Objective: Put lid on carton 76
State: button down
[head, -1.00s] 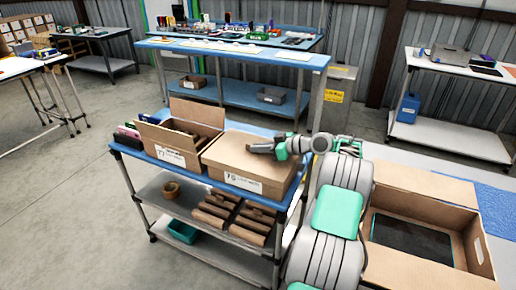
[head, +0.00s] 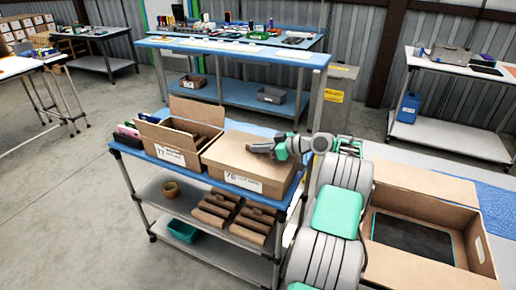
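Carton 76 (head: 243,179) stands on the top shelf of the blue-topped cart, with its number label on the front. A flat brown lid (head: 232,148) covers its top; from here it looks seated, though I cannot tell if every edge is fully down. My gripper (head: 262,148) is over the right part of the lid, at or just above its surface. Its fingertips are too small to show whether they are open or grip the lid.
Open carton 77 (head: 170,154) stands directly left of carton 76. The cart's lower shelves hold brown folded pieces (head: 216,208), a tape roll (head: 171,189) and a teal bin (head: 184,231). A large open box (head: 386,190) with a dark panel is at right.

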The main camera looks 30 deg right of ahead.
jog(key=c, duration=1.5)
grip_release()
jog(key=shift+c, duration=0.2)
jog(key=shift+s+d+r, duration=0.1)
jog(key=shift+s+d, duration=0.15)
jog(key=shift+s, duration=0.05)
jog(key=p+v, duration=0.1)
jog(key=v, duration=0.2)
jog(key=r+p+v, duration=0.1)
jog(key=v, duration=0.2)
jog(key=shift+s+d+p, duration=0.25)
jog(key=shift+s+p, duration=0.15)
jog(key=shift+p, duration=0.3)
notch_tip(320, 180, up, 6)
jog(key=p, duration=0.6)
jog(key=shift+r+p, duration=0.25)
jog(key=shift+p, duration=0.15)
